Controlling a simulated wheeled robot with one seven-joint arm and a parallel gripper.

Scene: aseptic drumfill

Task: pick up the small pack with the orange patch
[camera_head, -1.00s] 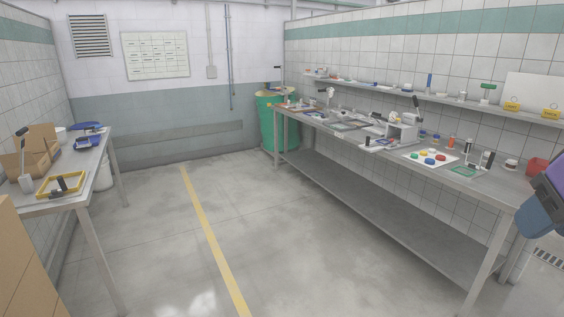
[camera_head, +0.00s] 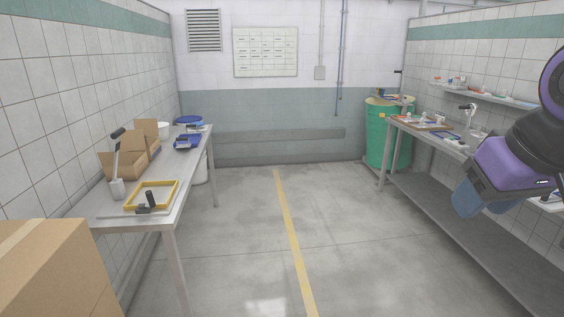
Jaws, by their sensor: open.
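I cannot make out a small pack with an orange patch in this view; things on both benches are small and far off. My gripper (camera_head: 484,203), with a purple body and bluish fingers, hangs at the right edge, in front of the right bench (camera_head: 432,196). It is open, and I see nothing between its fingers. It hides much of that bench's near part. Small items, some orange or red, lie at the bench's far end, too small to name.
The left bench (camera_head: 150,218) holds open cardboard boxes (camera_head: 122,165), a yellow frame (camera_head: 152,194) and blue items (camera_head: 187,141). A big carton (camera_head: 60,270) stands at the near left. A green drum (camera_head: 387,140) stands at the back right. The floor between is clear.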

